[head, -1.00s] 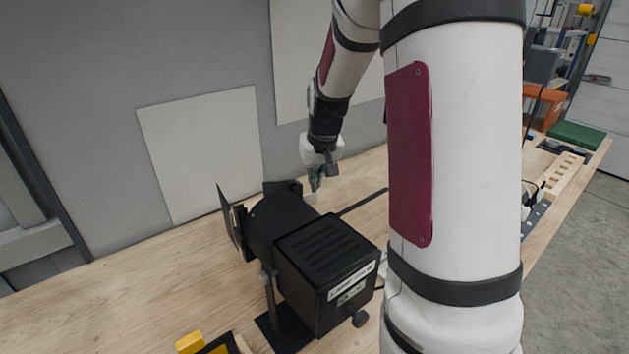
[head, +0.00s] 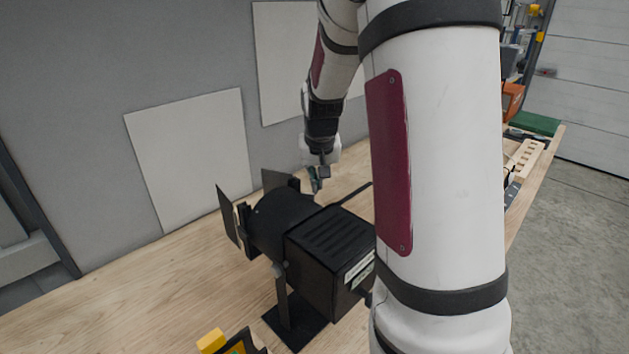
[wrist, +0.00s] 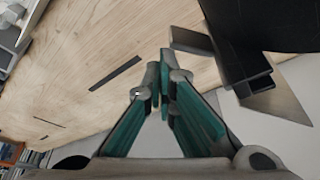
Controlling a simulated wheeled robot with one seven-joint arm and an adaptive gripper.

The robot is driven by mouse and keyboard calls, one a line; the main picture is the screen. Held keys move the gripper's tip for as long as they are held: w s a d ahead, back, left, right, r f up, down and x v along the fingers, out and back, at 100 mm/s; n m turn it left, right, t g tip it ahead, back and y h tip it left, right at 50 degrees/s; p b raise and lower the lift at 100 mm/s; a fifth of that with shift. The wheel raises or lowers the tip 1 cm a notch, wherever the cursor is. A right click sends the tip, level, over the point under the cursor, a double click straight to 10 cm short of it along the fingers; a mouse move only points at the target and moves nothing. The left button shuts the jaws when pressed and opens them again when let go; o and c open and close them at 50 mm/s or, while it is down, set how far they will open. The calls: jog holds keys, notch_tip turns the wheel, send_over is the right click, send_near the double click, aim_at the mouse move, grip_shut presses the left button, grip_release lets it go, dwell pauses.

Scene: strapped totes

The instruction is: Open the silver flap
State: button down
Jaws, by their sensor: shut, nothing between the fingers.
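A black lamp (head: 330,240) with hinged flaps stands on the workbench. A dark grey flap (head: 228,215) projects at the left of its front end. Another grey flap (head: 276,180) stands up behind the lamp's front. In the wrist view, a silvery-grey flap (wrist: 278,105) sticks out beyond the black lamp body (wrist: 265,25), and a grey plate (wrist: 190,40) shows beside it. I cannot tell for sure which head-view flap matches. My gripper (head: 316,187) is shut and empty, on the lamp's far side; its closed teal fingers (wrist: 165,75) are apart from the silvery flap.
The wooden workbench (head: 130,290) is clear to the left of the lamp. A yellow-and-black object (head: 212,342) lies at the front edge. A grey wall with pale panels (head: 190,155) stands behind. A black strip (wrist: 116,73) lies on the wood.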

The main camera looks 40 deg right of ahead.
jog(key=s+a+m, duration=0.2)
jog(key=m, duration=0.1)
jog(key=shift+s+g+h+p, duration=0.3)
jog(key=shift+a, duration=0.1)
dwell(0.5)
dwell(0.4)
